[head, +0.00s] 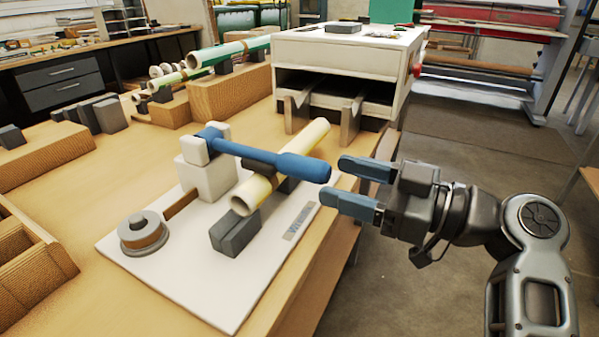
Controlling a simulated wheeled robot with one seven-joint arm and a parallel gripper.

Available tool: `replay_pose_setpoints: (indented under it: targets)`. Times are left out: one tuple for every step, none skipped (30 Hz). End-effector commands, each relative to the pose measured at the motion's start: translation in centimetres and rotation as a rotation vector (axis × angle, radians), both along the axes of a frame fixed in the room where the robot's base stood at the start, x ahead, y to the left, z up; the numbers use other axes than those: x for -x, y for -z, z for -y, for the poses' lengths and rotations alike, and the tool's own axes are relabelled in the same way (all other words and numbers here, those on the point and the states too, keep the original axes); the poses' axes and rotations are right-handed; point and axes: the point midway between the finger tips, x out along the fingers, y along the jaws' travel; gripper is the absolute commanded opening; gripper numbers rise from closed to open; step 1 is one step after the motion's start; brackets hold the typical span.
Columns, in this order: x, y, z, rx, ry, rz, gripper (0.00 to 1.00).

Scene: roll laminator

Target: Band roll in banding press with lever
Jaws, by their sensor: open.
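The banding press has a white base plate (180,263) on the wooden bench, with a white post (206,175) standing on it. A blue lever (262,157) runs from the top of the post to the right, ending in a thicker handle. A cream roll (252,193) lies slantwise under the lever, resting on dark grey blocks (236,234). A dark pad on the lever sits at the roll; whether it touches cannot be told. A brown band leads from a round spool (143,234) toward the post. My gripper (343,183) is open and empty, its blue fingers just right of the handle end.
A white cabinet with wooden cradles (320,118) stands behind the press. More rolls (215,58) lie on wooden blocks at the back left. A wooden tray (30,265) is at the left. Open floor lies right of the bench edge.

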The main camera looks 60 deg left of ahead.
Motion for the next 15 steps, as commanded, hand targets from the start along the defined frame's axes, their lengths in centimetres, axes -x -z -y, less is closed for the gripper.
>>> replay_pose_setpoints:
  targets:
    - [0.3,-0.2,-0.4,-0.001,-0.007,0.003,0.61]
    - [0.5,-0.2,-0.7,-0.002,-0.009,0.002,0.61]
    - [0.7,-0.2,-1.1,-0.001,-0.009,0.003,0.61]
    - [0.9,-0.3,-1.5,-0.001,-0.009,0.003,0.61]
    - [1.1,-0.3,-1.8,-0.001,-0.008,0.002,0.61]
    - [1.4,-0.2,-2.4,0.000,-0.008,0.002,0.61]
    - [1.7,-0.2,-2.8,0.000,-0.008,0.002,0.61]
    - [1.9,-0.2,-3.3,-0.001,-0.007,0.002,0.61]
    - [2.2,-0.3,-3.8,0.000,-0.007,0.002,0.61]
    - [2.4,-0.2,-4.2,0.000,-0.006,0.002,0.61]
    - [2.6,-0.2,-4.5,-0.001,-0.005,0.002,0.61]
    - [2.8,-0.3,-5.0,-0.001,-0.005,0.002,0.61]
    - [3.0,-0.2,-5.3,-0.001,-0.005,0.001,0.61]
    - [3.1,-0.2,-5.6,-0.001,-0.005,0.001,0.61]
    - [3.3,-0.2,-5.9,0.001,-0.004,0.000,0.61]
